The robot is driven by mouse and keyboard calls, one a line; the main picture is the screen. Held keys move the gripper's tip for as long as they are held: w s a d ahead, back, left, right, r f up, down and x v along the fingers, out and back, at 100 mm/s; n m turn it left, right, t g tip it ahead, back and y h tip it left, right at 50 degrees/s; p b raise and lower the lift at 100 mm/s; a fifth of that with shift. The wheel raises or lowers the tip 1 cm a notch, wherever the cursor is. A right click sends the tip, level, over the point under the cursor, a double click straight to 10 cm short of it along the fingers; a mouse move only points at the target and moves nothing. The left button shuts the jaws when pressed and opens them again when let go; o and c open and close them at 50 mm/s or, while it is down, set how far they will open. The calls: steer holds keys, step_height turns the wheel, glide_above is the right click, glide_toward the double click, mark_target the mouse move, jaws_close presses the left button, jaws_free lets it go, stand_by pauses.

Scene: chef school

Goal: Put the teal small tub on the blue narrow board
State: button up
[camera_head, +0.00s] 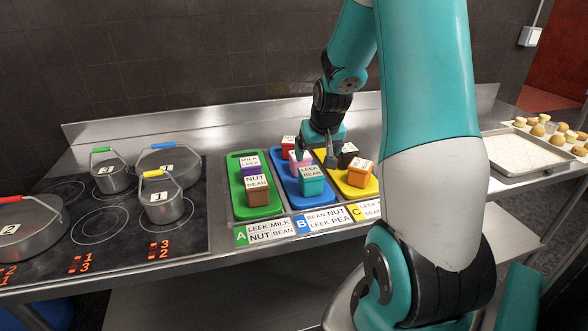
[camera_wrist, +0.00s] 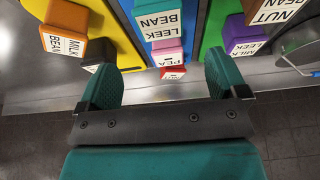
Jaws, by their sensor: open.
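The teal small tub (camera_head: 312,187), labelled LEEK BEAN, sits upright on the near part of the blue narrow board (camera_head: 291,191). A pink tub (camera_head: 298,165) and a red tub (camera_head: 288,141) stand behind it in line. In the wrist view the teal tub's label (camera_wrist: 158,18) shows at the top, over the blue board (camera_wrist: 188,32). My gripper (camera_head: 318,155) is over the far part of the boards, behind the teal tub and apart from it. In the wrist view its two fingers (camera_wrist: 163,82) are wide apart with nothing held between them.
The green board (camera_head: 238,197) on the left carries a purple and a brown tub. The yellow board (camera_head: 368,190) on the right carries a black and an orange tub. A cooktop (camera_head: 120,248) with pots stands left; a tray (camera_head: 525,158) lies right. Label cards line the front.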

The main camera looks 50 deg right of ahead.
steer(key=a+r+n+y, duration=0.2)
steer(key=a+r+n, duration=0.1)
steer(key=a, duration=0.8)
steer(key=a+r+n+y, duration=0.2)
steer(key=a+r+n, duration=0.1)
steer(key=a, duration=0.9)
steer(key=s+a+r+n+g+y, duration=0.1)
steer(key=s+a+r+n+g, duration=0.1)
steer(key=s+a, duration=0.6)
steer(key=s+a+r+n+g+y, duration=0.1)
steer(key=s+a+r+n+g, duration=0.1)
steer(key=s+a+n, duration=0.3)
steer(key=s+a, duration=0.3)
steer(key=s, duration=0.1)
steer(key=shift+a+r+n+y, duration=0.3)
steer(key=shift+r, duration=0.1)
steer(key=shift+s, duration=0.1)
